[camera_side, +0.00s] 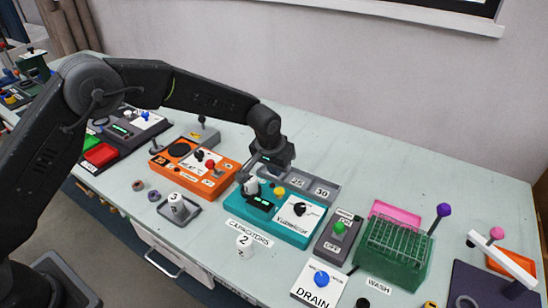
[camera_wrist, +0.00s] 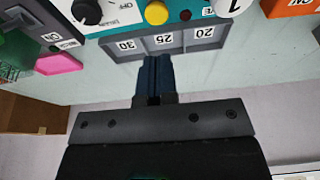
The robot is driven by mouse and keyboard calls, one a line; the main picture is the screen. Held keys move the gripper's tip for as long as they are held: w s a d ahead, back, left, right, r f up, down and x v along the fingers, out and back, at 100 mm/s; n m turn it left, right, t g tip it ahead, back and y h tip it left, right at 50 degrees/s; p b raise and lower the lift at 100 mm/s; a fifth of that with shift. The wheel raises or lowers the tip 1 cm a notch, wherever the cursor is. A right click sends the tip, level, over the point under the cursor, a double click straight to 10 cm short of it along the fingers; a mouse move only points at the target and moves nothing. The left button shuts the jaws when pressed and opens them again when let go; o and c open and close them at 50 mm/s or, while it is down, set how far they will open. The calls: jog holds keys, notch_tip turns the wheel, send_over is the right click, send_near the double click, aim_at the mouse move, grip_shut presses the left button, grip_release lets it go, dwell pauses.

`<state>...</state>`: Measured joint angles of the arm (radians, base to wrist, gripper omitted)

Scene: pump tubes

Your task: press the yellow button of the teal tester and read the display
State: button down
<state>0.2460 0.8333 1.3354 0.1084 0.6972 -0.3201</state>
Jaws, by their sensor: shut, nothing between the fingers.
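The teal tester (camera_side: 285,232) stands on the bench with a yellow button (camera_side: 280,191), a black dial on a white panel and a small dark display (camera_side: 259,203) with green marks too small to read. A white cylinder (camera_side: 251,187) stands at its left end; in the wrist view the cylinder (camera_wrist: 231,6) bears a 1. The yellow button also shows at the top of the wrist view (camera_wrist: 157,13). My gripper (camera_side: 258,164) is shut and empty, above the back of the tester. In the wrist view its fingertips (camera_wrist: 154,60) overlap the grey tray, apart from the button.
The grey tray (camera_side: 334,199) marked 20, 25 and 30 lies behind the tester. An orange device (camera_side: 227,179) stands left; a grey switch box (camera_side: 327,247) and green rack (camera_side: 393,270) stand right. White cylinders 3 (camera_side: 177,206) and 2 (camera_side: 244,245) stand in front.

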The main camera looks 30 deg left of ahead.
aim_at(278, 191)
jog(key=x, duration=0.5)
jog(key=shift+s+f, duration=0.3)
jog(key=shift+f, duration=0.55)
jog(key=shift+f, duration=1)
jog(key=shift+r, duration=0.1)
jog(key=w+v, duration=0.1)
jog(key=v, duration=1.3)
jog(key=shift+r, duration=0.1)
